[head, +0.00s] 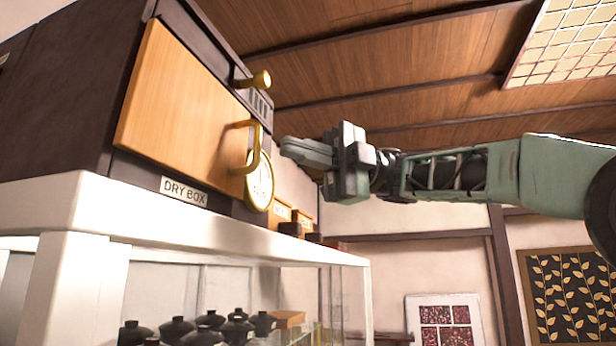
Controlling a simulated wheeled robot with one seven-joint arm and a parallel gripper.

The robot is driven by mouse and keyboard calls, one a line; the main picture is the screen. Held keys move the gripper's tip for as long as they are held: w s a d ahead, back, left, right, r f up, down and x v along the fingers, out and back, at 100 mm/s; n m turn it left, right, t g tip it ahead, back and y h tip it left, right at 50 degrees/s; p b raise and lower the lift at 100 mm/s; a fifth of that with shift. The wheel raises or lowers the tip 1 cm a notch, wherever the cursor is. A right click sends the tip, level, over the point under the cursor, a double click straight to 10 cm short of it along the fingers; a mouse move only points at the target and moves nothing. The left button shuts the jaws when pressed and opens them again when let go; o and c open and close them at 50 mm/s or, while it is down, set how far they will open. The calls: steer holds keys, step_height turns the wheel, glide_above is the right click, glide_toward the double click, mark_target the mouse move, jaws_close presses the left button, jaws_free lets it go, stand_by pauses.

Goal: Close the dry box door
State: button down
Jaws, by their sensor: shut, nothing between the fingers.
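The dry box (75,90) is a dark cabinet on a white-topped counter, with a "DRY BOX" label (184,191) under its opening. Its light wooden door (185,105) lies flat or nearly flat against the front; I cannot tell whether a small gap is left. A brass handle (254,150) stands out at the door's right side. My gripper (284,148) comes in from the right at about handle height. Its fingers are shut and empty, pointing left. In the picture the tips sit just right of the handle and appear apart from it.
Small boxes (290,229) stand farther along the white counter top (150,225). Black lidded bowls (210,319) are in the glass case below. The air around my arm looks clear.

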steer(key=shift+w+a+p, duration=0.25)
steer(key=shift+w+p, duration=0.45)
steer(key=shift+w, duration=0.95)
steer(key=shift+w+a+p, duration=0.2)
steer(key=shift+w+p, duration=0.55)
steer(key=shift+w, duration=0.9)
steer(key=shift+w+a+p, duration=0.25)
steer(key=shift+w+p, duration=0.45)
steer(key=shift+w, duration=0.95)
steer(key=shift+w, duration=0.1)
